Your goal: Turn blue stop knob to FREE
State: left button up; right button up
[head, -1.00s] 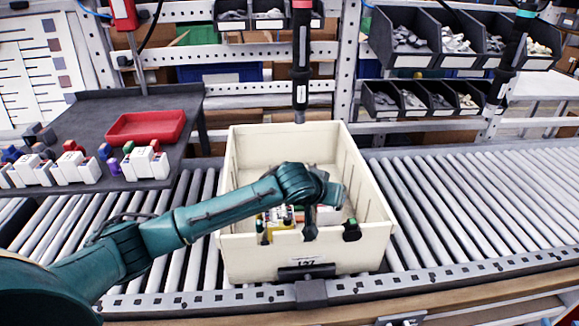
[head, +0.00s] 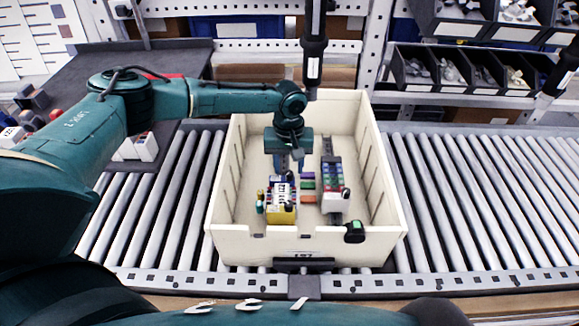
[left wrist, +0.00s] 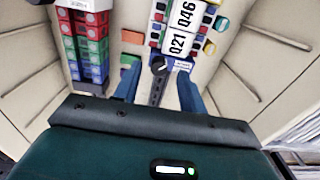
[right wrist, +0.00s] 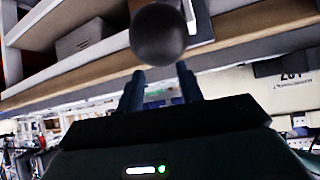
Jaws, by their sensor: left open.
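In the left wrist view, a black knob (left wrist: 160,65) sits on a blue block (left wrist: 182,63) at the end of a row of modules on a dark rail. My left gripper (left wrist: 157,74) is open, with one blue finger on each side of the knob; I cannot tell whether either finger touches it. In the head view my left gripper (head: 289,164) points down inside the cream crate (head: 222,185), at the far end of the yellow and white modules (head: 282,207). It partly hides the knob, and its setting is too small to read. My right gripper (right wrist: 160,78) is open and empty.
A second module row (head: 332,177) with green and red parts stands to the right in the crate. A black ball (right wrist: 160,35) is close before the right wrist camera. Rollers (head: 480,190) beside the crate are clear.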

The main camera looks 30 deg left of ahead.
pick_arm(q)
jog(key=shift+f, duration=0.95)
jog(key=shift+c, duration=0.2)
jog(key=shift+w, duration=0.1)
grip_shut()
